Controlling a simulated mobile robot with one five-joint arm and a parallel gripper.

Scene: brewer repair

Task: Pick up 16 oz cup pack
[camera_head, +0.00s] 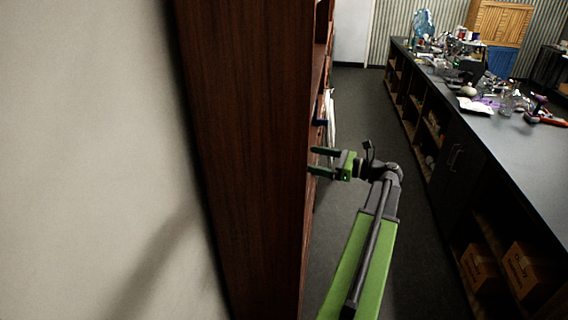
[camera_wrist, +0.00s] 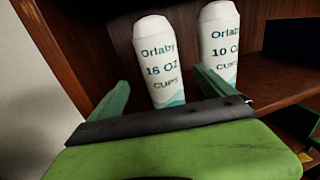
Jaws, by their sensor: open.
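The 16 oz cup pack (camera_wrist: 160,62), a white cylinder labelled "Orlaby 16 OZ CUPS" with a teal base pattern, stands on a brown wooden shelf in the wrist view. My gripper (camera_wrist: 162,88) is open, with one green finger to the left of the pack and the other to its right. The pack's lower end is hidden behind my gripper body. I cannot tell whether the fingers touch it. In the head view my gripper (camera_head: 318,162) reaches left past the edge of the wooden shelf unit (camera_head: 250,160), which hides the pack.
A second white pack (camera_wrist: 219,45), labelled "10 O…", stands just right of the right finger. The shelf's side wall (camera_wrist: 62,45) is close on the left. In the head view, a long dark counter (camera_head: 520,150) with clutter stands right, across a grey floor aisle (camera_head: 345,110).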

